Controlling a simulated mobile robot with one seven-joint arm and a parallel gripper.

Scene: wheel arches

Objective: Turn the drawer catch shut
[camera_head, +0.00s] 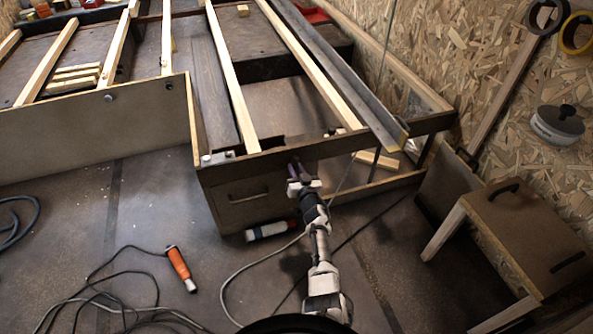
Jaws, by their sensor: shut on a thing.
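The drawer (228,206) is a brown front with a bar handle (249,196), set in the end of the bench frame at the centre. It looks closed. My gripper (294,165) reaches up to the frame's front board, just right of and above the drawer's front. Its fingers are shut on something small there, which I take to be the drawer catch. The fingers hide most of the catch, so I cannot tell which way it is turned.
Wooden slats (232,85) run back across the frame. An orange-handled tool (180,268) and loose cables lie at the left. A brown stool (530,235) stands at the right.

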